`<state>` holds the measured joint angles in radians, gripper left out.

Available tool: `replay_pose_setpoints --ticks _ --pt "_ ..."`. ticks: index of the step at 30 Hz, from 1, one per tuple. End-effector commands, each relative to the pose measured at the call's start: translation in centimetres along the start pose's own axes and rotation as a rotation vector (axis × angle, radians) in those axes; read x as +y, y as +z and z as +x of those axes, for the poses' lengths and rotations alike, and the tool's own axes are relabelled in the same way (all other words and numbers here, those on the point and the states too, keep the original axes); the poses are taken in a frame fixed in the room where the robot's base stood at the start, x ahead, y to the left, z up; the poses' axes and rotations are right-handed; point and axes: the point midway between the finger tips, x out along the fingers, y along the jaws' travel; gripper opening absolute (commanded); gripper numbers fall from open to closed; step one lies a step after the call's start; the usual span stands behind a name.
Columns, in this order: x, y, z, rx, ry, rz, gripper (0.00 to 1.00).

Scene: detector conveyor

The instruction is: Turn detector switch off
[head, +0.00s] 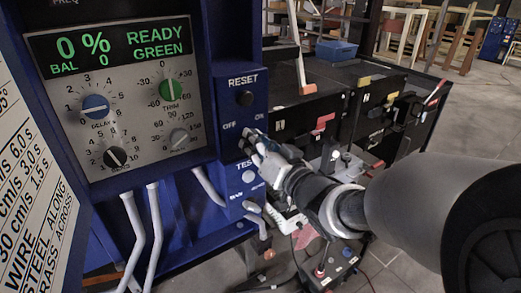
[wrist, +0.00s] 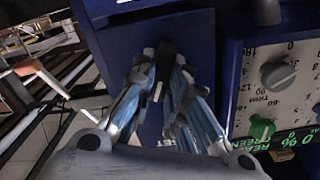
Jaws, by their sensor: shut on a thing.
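The blue detector control box (head: 226,75) stands at the left in the head view, with OFF and ON labels on its narrow right-hand panel. My gripper (head: 251,143) reaches this panel from the right, with its fingertips at the switch just below the labels. The fingers hide most of the switch in the head view. In the wrist view my gripper (wrist: 165,76) is shut on the black detector switch (wrist: 166,57), which shows between the fingertips against the blue panel. I cannot tell clearly which way the switch points. The display (head: 110,48) reads READY GREEN and 0%.
A black RESET button (head: 245,99) sits above the switch and a pale TEST button (head: 248,176) below it. Dials fill the grey panel at left. Grey cables hang beneath the box. Black bins and a blue tub (head: 336,50) stand behind my arm.

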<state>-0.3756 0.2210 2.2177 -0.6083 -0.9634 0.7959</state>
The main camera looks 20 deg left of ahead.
Motion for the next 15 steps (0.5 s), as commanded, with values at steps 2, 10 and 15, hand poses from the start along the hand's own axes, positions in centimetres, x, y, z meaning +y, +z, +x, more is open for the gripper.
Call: replay_pose_setpoints --ticks 2,10,15 --pt "0.08 0.33 0.01 0.005 -0.002 -0.076 0.00" --pt "-0.10 0.34 0.01 0.004 -0.002 -0.334 0.00" --pt "-0.18 0.37 0.01 0.003 -0.001 -0.496 0.00"
